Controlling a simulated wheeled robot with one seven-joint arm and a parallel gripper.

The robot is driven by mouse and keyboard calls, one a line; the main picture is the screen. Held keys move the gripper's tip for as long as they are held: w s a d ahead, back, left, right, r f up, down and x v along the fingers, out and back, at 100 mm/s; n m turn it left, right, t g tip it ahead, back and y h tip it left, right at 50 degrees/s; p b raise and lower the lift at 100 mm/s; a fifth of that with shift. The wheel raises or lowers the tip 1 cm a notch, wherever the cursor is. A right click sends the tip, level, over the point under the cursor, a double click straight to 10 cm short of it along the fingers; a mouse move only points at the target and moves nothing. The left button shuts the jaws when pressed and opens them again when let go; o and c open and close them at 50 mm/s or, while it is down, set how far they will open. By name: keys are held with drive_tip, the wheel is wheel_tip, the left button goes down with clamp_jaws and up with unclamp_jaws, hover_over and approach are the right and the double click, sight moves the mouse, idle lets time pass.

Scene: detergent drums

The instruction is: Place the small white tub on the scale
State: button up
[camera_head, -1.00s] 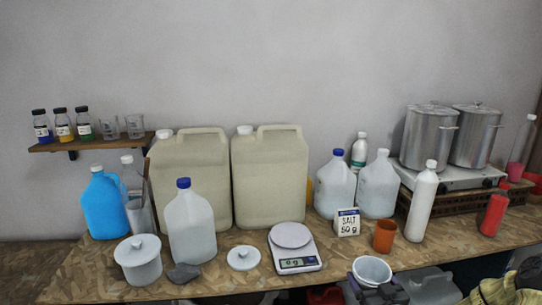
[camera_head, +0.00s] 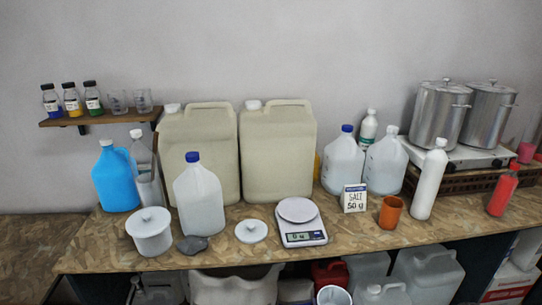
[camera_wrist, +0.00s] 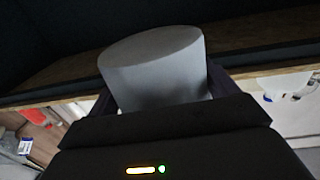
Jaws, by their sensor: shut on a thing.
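The small white tub (camera_wrist: 152,68) is held between the two dark fingers of my gripper (camera_wrist: 160,92) in the wrist view, looking grey in shadow. Its rim also shows at the bottom edge of the head view (camera_head: 333,295), in front of and below the worktop's front edge. My gripper is shut on it; the fingers are not clear in the head view. The scale (camera_head: 299,221) stands on the worktop near the front, its round plate empty and its display appearing to read 0.
A white lid (camera_head: 251,231) lies left of the scale; a salt box (camera_head: 354,198) and orange cup (camera_head: 391,212) stand right. Large beige canisters (camera_head: 277,150) stand behind. A lidded white pot (camera_head: 150,232) and jug (camera_head: 199,200) are left. Containers fill the space under the worktop (camera_head: 350,244).

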drive_tip(key=s+a+f, duration=0.2)
drive_tip(key=a+f, duration=0.1)
drive_tip(key=f, duration=0.1)
drive_tip(key=shift+s+a+f+h, duration=0.25)
drive_tip(key=shift+s+a+h, duration=0.05)
drive_tip(key=shift+s+a, duration=0.1)
drive_tip(key=w+d+r, duration=0.2)
drive_tip(key=d+r, duration=0.3)
drive_tip(key=r, duration=0.4)
drive_tip(key=w+d+r+y, duration=0.1)
drive_tip(key=w+d+r, duration=0.1)
drive_tip(key=d+r, duration=0.3)
drive_tip(key=w+d+r, duration=0.1)
drive_tip(key=d+r, duration=0.3)
drive_tip(key=r, duration=0.8)
drive_tip(key=shift+w+d+r+n+y, duration=0.4)
